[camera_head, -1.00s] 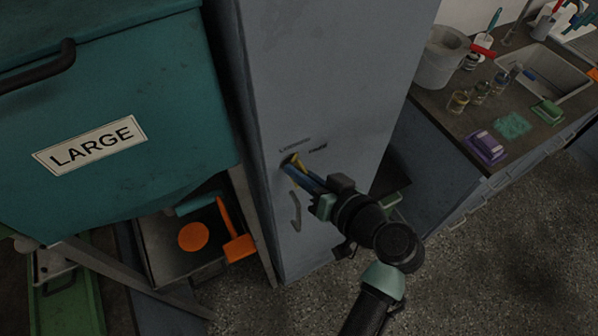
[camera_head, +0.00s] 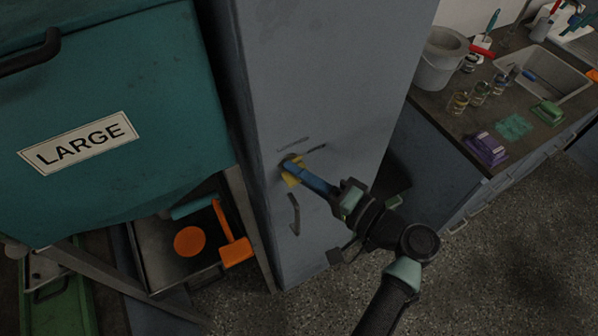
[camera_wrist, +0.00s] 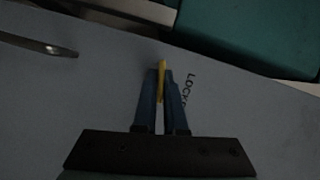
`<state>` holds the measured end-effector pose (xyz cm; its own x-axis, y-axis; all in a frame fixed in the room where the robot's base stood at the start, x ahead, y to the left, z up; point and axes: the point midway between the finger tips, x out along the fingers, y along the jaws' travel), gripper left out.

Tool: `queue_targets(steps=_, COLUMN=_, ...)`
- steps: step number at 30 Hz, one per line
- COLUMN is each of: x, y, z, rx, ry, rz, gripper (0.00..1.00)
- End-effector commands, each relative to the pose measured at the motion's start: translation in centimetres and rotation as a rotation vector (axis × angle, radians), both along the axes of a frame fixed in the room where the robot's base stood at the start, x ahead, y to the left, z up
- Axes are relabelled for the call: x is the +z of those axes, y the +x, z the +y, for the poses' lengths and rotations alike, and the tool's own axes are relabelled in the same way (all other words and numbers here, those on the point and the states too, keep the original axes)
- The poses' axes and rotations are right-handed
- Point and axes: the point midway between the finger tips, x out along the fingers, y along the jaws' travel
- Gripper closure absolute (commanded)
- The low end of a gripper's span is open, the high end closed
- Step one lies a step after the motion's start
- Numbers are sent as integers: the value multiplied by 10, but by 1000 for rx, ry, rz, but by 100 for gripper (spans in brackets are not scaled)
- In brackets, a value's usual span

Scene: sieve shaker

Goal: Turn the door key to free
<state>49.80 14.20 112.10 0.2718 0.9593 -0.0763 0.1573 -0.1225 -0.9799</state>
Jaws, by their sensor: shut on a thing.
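The yellow door key (camera_head: 291,180) sits at the front of the tall grey cabinet (camera_head: 315,80), above its dark pull handle (camera_head: 294,214). The key also shows as a thin yellow edge in the wrist view (camera_wrist: 161,80). My gripper (camera_head: 300,170) has its two blue fingers shut on the key; in the wrist view the fingers (camera_wrist: 162,85) stand on both sides of it. Small dark lettering is on the door near the key; in the wrist view part of it reads "LOCK" (camera_wrist: 188,88), cut off by a finger. The keyhole is hidden.
A teal bin marked LARGE (camera_head: 110,90) stands close at the left of the cabinet. Below it is a shelf with an orange disc (camera_head: 189,242) and an orange tool (camera_head: 233,250). A counter with a sink (camera_head: 545,75) and jars is at the right. Floor in front is clear.

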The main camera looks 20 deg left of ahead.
Motion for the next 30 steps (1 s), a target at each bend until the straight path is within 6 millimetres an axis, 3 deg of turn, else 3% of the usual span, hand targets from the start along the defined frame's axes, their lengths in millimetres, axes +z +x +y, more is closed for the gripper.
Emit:
queue_targets(steps=12, x=-1, y=1, z=-1, rx=-2, ry=117, rz=150, gripper=100)
queue_targets(steps=29, x=-1, y=1, z=-1, rx=-3, ry=135, rz=172, gripper=100)
queue_targets(steps=30, x=-1, y=1, z=-1, rx=-3, ry=135, rz=172, gripper=86)
